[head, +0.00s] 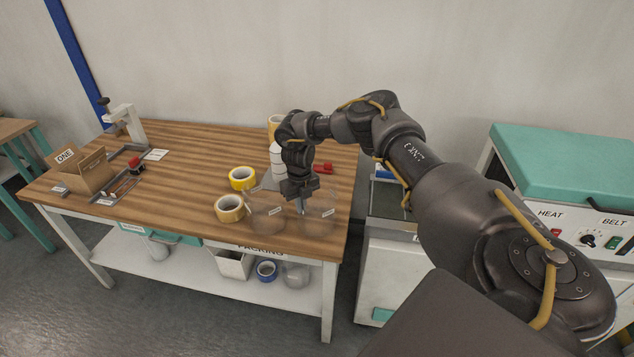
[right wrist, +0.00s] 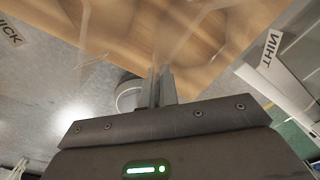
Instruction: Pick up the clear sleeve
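Two clear, see-through sleeves with small white labels are near the table's front right edge in the head view: a left one (head: 262,222) and a right one (head: 321,226). My right gripper (head: 301,207) points down between the two sleeves. In the right wrist view its fingers (right wrist: 161,84) are close together, with faint clear outlines around them. I cannot tell whether a sleeve's edge is between them. My left gripper is not in view.
A yellow tape roll (head: 242,178) and a tan tape roll (head: 230,208) are left of the sleeves. White rolls (head: 277,158) stand behind my gripper. A cardboard box (head: 85,172) is at the far left. A teal-lidded machine (head: 575,165) stands right.

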